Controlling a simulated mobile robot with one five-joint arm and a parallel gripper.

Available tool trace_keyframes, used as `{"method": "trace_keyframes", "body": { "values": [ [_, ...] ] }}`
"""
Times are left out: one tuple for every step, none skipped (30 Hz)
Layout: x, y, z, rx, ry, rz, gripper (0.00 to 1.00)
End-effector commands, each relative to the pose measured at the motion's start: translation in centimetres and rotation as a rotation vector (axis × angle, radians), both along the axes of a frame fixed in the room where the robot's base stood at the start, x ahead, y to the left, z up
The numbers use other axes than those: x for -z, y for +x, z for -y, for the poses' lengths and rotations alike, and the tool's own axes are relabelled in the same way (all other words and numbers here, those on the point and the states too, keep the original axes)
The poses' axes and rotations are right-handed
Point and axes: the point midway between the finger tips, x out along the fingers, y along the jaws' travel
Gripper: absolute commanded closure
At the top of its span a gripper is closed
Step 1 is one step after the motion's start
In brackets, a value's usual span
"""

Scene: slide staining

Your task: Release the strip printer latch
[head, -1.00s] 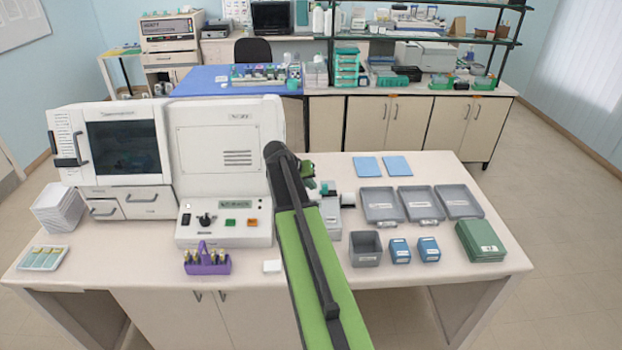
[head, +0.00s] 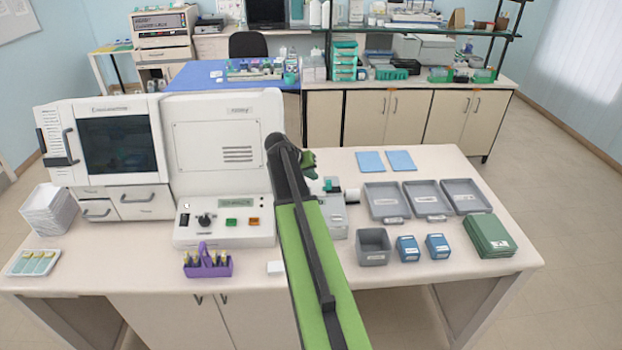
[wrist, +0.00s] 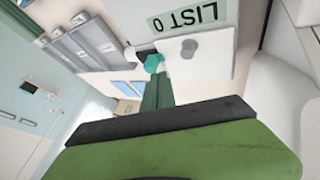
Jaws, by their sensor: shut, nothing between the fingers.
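The strip printer (head: 337,222) is a small pale device on the near table, partly hidden behind my arm. My gripper (head: 308,160) is above the table by the printer, largely hidden by the arm. In the wrist view my shut green fingers (wrist: 157,94) point toward the teal piece and overlap it in the picture. Whether they touch it, I cannot tell.
A large white instrument (head: 222,150) stands close left of my arm. Grey trays (head: 384,203), a grey bin (head: 373,248), blue boxes (head: 408,249) and a green case (head: 488,236) lie to the right. A purple rack (head: 208,264) stands at the front left.

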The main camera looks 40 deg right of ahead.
Motion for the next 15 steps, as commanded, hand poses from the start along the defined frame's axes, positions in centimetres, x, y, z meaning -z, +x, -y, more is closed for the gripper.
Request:
{"method": "trace_keyframes", "body": {
  "values": [
    [1.8,0.0,0.8,0.002,0.000,0.000,1.00],
    [2.3,0.0,1.2,0.003,0.000,0.001,1.00],
    [3.0,0.0,1.7,0.004,0.001,0.000,1.00],
    [3.5,0.0,2.0,0.004,0.001,0.000,1.00],
    [3.9,0.0,2.4,0.004,0.001,0.000,1.00],
    [4.4,0.0,2.8,0.003,-0.001,-0.001,1.00],
    [4.7,-0.1,3.1,0.003,-0.001,-0.001,1.00],
    [5.0,-0.1,3.4,0.003,-0.001,-0.001,1.00],
    [5.2,-0.1,3.7,0.003,-0.001,-0.001,1.00],
    [5.3,-0.1,3.8,0.002,0.000,0.000,1.00],
    [5.3,-0.1,3.9,0.002,0.000,0.000,1.00],
    [5.3,-0.1,4.0,0.002,0.000,0.000,1.00],
    [5.2,-0.2,4.0,0.002,0.000,0.000,1.00],
    [5.2,-0.2,4.0,0.002,0.000,0.000,1.00],
    [5.1,-0.2,4.0,0.002,0.000,0.000,1.00]
  ]
}}
